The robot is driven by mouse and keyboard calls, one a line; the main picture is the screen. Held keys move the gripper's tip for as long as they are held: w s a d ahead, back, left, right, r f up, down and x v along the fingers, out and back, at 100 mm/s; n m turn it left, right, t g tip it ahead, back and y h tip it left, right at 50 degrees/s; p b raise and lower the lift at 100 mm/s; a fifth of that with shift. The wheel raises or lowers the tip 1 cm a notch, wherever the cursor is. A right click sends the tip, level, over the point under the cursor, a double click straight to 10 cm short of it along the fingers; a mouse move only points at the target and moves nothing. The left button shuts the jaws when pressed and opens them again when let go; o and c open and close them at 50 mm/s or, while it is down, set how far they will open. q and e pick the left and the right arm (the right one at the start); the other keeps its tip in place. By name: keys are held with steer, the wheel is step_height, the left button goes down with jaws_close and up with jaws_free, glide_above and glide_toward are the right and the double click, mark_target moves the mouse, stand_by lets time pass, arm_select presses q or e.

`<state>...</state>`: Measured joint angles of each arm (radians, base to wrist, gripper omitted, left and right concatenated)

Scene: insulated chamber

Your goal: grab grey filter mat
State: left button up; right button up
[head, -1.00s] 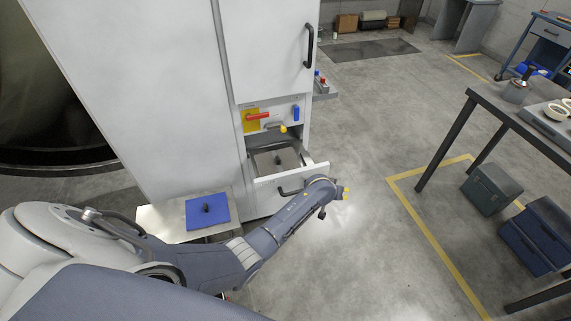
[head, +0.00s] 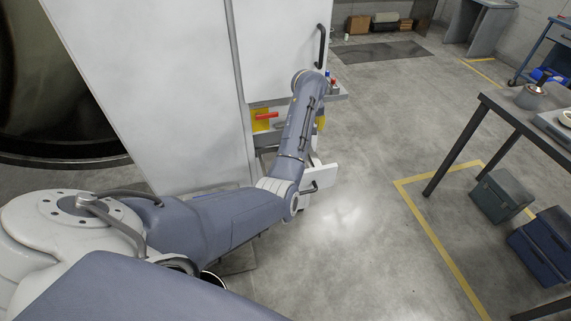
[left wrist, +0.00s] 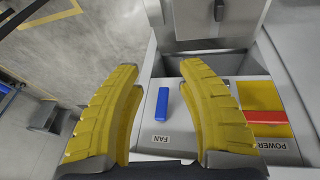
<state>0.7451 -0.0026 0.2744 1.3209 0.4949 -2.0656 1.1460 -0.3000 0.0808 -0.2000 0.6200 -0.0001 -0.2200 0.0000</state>
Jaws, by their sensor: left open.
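The grey filter mat (left wrist: 188,22) appears to be the flat grey square with a dark knob at the top of the left wrist view, in the open drawer (head: 321,178). In the head view my arm hides the drawer's inside. My left gripper (head: 321,122) is at the cabinet's switch panel, above the drawer. In the left wrist view its yellow fingers (left wrist: 160,75) are open and empty. The blue FAN switch (left wrist: 162,104) shows between them, apart from both. The mat lies beyond the fingertips. My right gripper is not in view.
The red POWER switch (left wrist: 266,117) on its yellow plate is right of the fingers in the wrist view. The tall white cabinet (head: 150,80) stands behind my arm. A workbench (head: 500,103) stands at right. The floor between is clear.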

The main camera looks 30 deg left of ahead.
arm_select(q)
steer(key=s+a+f+g, duration=0.1)
steer(key=s+a+g, duration=0.2)
steer(key=s+a, duration=0.35)
steer(key=shift+n, duration=0.5)
steer(key=f, duration=0.5)
steer(key=w+f, duration=0.1)
steer(key=f, duration=0.5)
steer(key=a+f, duration=0.1)
steer(key=f, duration=0.5)
steer(key=shift+w, duration=0.2)
steer(key=shift+o, duration=0.3)
steer(key=shift+d+r, duration=0.1)
jaws_close()
